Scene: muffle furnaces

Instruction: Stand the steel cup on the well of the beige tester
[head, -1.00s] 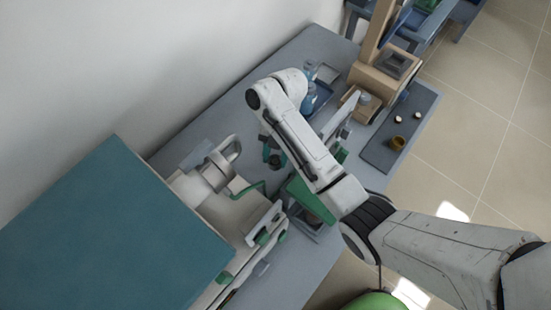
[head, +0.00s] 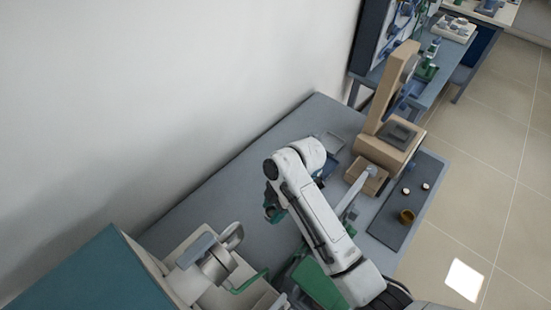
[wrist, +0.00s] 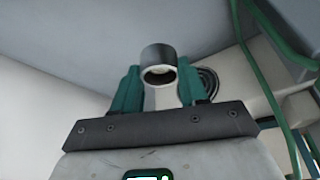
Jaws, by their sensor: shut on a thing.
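The beige tester (head: 380,155) stands at the far end of the grey bench, with a tall upright column and a dark square recess (head: 402,133) on its top. I cannot tell for sure which part is its well. In the wrist view, my gripper (wrist: 157,83) is shut on the steel cup (wrist: 158,56), a short grey cylinder whose open end shows between the green fingers. In the head view, my gripper (head: 272,213) is over the bench, left of and nearer than the tester; my arm hides much of it, and the cup cannot be made out there.
A dark mat (head: 386,228) on the bench's right side holds a brown pot (head: 406,216) and two small white pieces. A teal-topped furnace (head: 75,275) and a beige machine with a green handle fill the near left. The wall runs along the left.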

